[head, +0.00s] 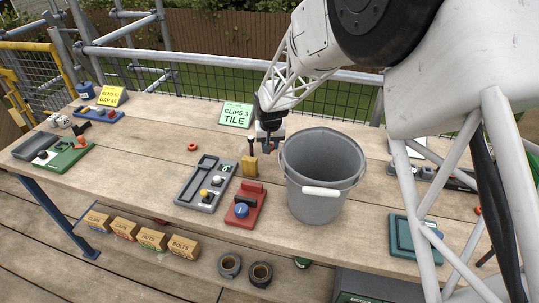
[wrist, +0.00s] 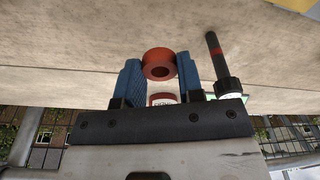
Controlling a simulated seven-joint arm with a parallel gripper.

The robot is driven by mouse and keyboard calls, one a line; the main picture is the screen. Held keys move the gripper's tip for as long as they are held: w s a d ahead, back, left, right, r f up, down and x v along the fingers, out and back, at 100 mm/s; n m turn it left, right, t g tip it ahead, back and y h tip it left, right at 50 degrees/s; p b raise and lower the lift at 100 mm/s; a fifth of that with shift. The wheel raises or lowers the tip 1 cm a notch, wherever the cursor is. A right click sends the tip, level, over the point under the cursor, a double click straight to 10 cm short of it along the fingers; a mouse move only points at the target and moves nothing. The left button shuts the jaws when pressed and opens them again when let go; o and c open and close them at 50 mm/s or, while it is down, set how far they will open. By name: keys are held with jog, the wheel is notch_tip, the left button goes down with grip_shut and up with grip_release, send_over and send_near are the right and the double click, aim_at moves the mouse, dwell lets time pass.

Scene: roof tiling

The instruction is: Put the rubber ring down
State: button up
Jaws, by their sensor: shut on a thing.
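My gripper (wrist: 160,72) has two blue fingers, shut on a red rubber ring (wrist: 159,63) that sits between the fingertips in the wrist view. In the head view my gripper (head: 269,146) is over the bench, just left of and behind the grey bucket. The ring in it cannot be made out there. Another red ring (head: 192,147) lies flat on the bench, left of my gripper. In the wrist view a red piece with a white label (wrist: 162,99) shows between the fingers, nearer the palm; what it is cannot be told.
The grey bucket (head: 320,175) stands close to my gripper. A grey tray (head: 196,200), a red holder (head: 244,210) and a green CLIPS 3 TILE sign (head: 236,114) are near. Bare planks lie around the loose ring.

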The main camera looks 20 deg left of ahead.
aim_at(270, 160)
jog(key=shift+f, duration=2.5)
jog(key=o, duration=1)
jog(key=shift+f, duration=0.1)
jog(key=shift+c, duration=0.2)
notch_tip(270, 160, up, 12)
jog(key=s, duration=0.1)
jog(key=shift+s+d, duration=0.3)
jog(key=shift+s, duration=0.05)
jog(key=shift+o, duration=0.7)
